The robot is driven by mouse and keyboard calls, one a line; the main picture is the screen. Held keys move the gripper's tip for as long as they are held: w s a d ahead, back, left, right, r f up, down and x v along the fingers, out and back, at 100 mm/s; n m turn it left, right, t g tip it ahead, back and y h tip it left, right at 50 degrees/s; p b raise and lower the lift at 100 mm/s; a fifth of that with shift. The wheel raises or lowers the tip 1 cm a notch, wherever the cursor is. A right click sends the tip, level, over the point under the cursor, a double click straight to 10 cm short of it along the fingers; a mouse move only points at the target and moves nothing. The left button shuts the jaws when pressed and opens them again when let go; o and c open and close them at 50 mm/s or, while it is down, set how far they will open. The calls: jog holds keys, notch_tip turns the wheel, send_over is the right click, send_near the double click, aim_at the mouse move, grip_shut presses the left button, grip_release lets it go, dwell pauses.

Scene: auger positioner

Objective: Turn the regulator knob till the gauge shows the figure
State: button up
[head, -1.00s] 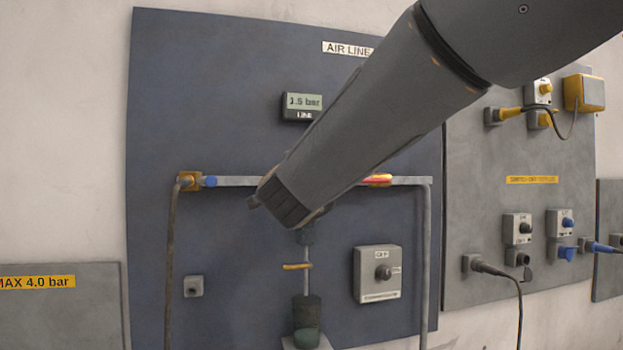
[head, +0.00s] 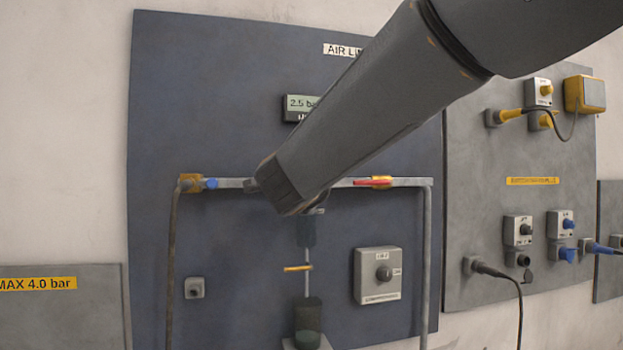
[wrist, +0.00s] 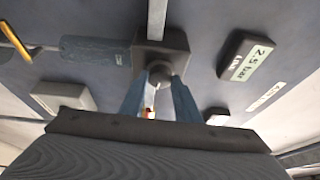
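The gauge (head: 298,103) is a small display high on the blue panel and reads 2.5 bar; my arm covers its right part. It also shows in the wrist view (wrist: 248,62), reading 2.5 bar. The regulator is a dark block (wrist: 176,42) on the pipe, with a round grey knob (wrist: 159,70) facing the wrist camera. My gripper (wrist: 160,84) has its two blue fingers on either side of the knob, their tips seemingly touching it. In the head view my arm hides the fingers and knob.
A red-handled valve (head: 372,182) and a blue-tipped fitting (head: 210,183) sit on the horizontal pipe. A grey switch box (head: 378,275) is at lower right and a dark bowl (head: 308,322) below. A yellow sign (head: 38,284) reads MAX 4.0 bar. Sockets and cables fill the right panel.

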jog(key=o, duration=0.4)
jog(key=shift+s, duration=0.1)
jog(key=s+b, duration=0.1)
jog(key=s, duration=0.6)
jog(key=shift+s+a, duration=0.3)
jog(key=shift+a, duration=0.1)
jog(key=shift+f, duration=0.1)
